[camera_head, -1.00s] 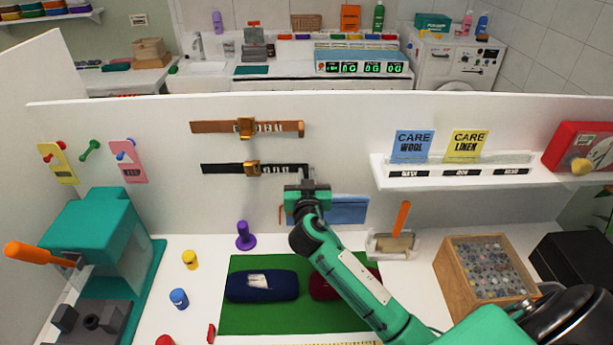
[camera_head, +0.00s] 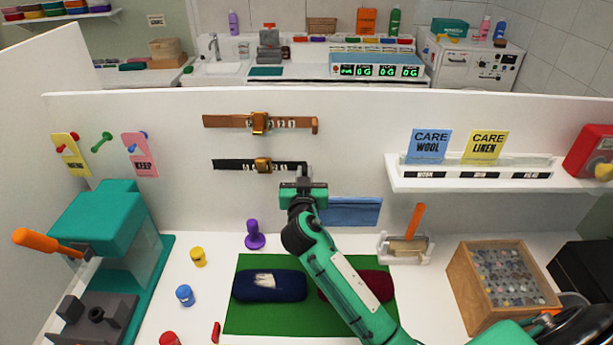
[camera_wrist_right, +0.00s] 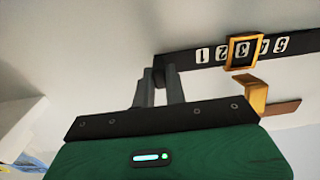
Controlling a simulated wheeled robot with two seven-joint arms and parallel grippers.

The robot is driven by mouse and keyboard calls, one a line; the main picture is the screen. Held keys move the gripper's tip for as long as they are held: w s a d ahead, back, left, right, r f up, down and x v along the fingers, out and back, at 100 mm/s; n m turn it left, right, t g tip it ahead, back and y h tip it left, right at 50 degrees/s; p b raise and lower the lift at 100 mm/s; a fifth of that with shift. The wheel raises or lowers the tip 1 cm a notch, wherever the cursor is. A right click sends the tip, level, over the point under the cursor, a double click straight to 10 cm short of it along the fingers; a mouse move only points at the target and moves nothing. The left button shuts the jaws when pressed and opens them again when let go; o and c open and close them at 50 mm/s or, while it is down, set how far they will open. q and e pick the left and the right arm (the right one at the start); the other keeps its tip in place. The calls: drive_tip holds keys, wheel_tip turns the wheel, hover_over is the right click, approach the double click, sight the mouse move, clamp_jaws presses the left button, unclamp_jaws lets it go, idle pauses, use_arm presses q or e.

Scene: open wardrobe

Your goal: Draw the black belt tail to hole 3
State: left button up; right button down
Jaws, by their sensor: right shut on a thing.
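The black belt (camera_head: 232,164) runs level across the white back panel, below a brown belt (camera_head: 225,121). Its gold buckle (camera_head: 263,165) sits around the strap, with white number labels on both sides of it. In the right wrist view the gold buckle frame (camera_wrist_right: 244,51) surrounds the middle label on the black strap (camera_wrist_right: 180,58); that digit looks like a 3 but is hard to read. My right gripper (camera_head: 304,175) is shut on the belt's tail end at the right. Its fingers (camera_wrist_right: 158,85) pinch the tail in the right wrist view. My left gripper is out of view.
A white shelf (camera_head: 480,183) with care cards juts out to the right of the gripper. A blue cloth (camera_head: 352,211) hangs just right of and below it. A green mat (camera_head: 245,322) with two rolled items lies below my arm. A purple peg (camera_head: 254,236) stands at left.

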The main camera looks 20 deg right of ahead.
drive_tip(key=c, duration=1.4)
unclamp_jaws()
drive_tip(key=shift+c, duration=0.2)
drive_tip(key=b+v, duration=0.5)
drive_tip(key=v, duration=0.8)
drive_tip(key=shift+s+a, duration=0.25)
drive_tip(key=shift+s, duration=0.1)
